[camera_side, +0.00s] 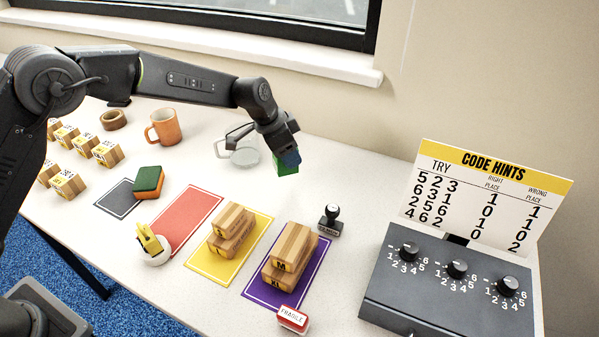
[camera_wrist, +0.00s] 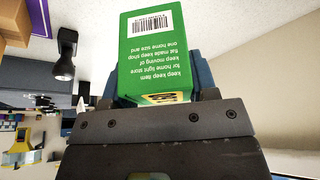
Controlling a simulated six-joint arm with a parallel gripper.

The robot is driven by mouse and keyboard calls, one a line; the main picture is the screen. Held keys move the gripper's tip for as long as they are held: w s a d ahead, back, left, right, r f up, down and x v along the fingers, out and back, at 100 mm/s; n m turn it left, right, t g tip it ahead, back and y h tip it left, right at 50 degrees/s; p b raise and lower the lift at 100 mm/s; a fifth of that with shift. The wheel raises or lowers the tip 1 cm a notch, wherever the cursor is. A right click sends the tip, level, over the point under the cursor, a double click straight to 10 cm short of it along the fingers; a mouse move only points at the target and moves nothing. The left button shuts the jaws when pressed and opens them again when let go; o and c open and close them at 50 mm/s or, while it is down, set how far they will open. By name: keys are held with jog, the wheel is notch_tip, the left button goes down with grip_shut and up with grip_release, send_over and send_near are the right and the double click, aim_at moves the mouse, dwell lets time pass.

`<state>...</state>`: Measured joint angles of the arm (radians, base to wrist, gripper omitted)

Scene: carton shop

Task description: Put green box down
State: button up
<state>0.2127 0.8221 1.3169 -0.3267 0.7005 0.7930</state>
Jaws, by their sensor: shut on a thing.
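A small green box (camera_side: 287,163) is held in my gripper (camera_side: 289,158), in the air above the back of the white table. In the wrist view the green box (camera_wrist: 153,50) fills the top middle, with a barcode and printed text on the face I see. My gripper (camera_wrist: 160,92) is shut on it, with blue finger pads on both sides. The box is clear of the table in the side view.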

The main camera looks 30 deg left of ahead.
aim_at(298, 169)
jog(key=d+f, duration=0.1)
jog(key=d, duration=0.1)
jog(key=shift+w+d+f, duration=0.2)
jog(key=shift+d+f, duration=0.15)
jog(key=shift+d, duration=0.05)
jog(key=shift+f, duration=2)
jog(key=shift+f, duration=0.2)
jog(key=o, duration=1)
jog(key=shift+c, duration=0.2)
jog(key=v, duration=1.1)
jog(key=shift+s+r, duration=0.1)
jog(key=shift+r, duration=0.25)
jog(key=shift+s+a+r, duration=0.1)
jog(key=shift+a+r, duration=0.05)
jog(key=shift+r, duration=0.15)
